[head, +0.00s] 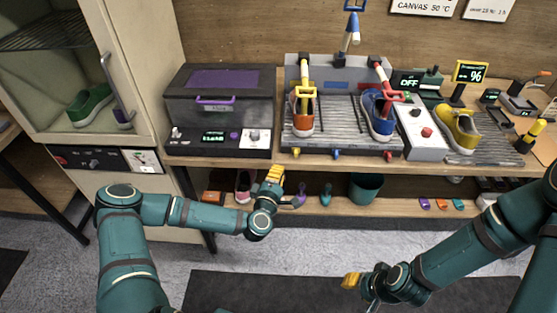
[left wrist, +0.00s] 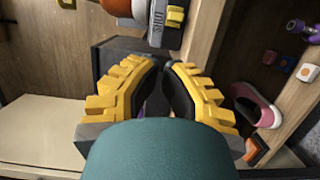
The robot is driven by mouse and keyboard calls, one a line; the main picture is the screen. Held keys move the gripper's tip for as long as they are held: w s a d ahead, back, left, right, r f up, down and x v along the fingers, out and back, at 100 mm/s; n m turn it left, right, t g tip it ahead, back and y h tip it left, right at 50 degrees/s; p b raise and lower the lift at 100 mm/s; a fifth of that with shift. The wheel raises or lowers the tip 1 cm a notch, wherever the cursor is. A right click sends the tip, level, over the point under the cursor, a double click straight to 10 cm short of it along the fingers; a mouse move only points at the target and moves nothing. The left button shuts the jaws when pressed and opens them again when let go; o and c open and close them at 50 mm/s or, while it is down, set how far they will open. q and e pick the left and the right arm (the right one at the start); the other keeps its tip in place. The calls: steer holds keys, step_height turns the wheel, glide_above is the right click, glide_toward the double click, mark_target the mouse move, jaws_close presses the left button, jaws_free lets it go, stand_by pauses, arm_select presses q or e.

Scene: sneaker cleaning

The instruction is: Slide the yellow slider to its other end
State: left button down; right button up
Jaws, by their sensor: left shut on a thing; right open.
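The yellow slider (head: 297,153) is the leftmost of three coloured sliders on the front edge of the sneaker stand (head: 345,158). A small yellow part beside a "SHUT" label, likely this slider, shows at the top of the left wrist view (left wrist: 175,15). My left gripper (head: 274,173) is just below and left of the slider, by the bench's front edge, apart from it. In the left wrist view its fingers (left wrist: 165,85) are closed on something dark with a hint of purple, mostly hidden. My right gripper (head: 351,281) is open, low in front of the bench.
A blue slider (head: 336,154) and a red slider (head: 388,155) sit further right on the same edge. A grey box with a purple handle (head: 214,101) stands left. The lower shelf holds a pink shoe (head: 243,187), a purple tool (head: 300,197) and a teal bin (head: 365,187).

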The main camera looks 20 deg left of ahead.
mark_target(290, 146)
arm_select(q)
steer(key=w, duration=1)
steer(key=shift+a+b, duration=0.15)
steer(key=shift+b, duration=0.15)
arm_select(e)
steer(key=shift+f, duration=0.3)
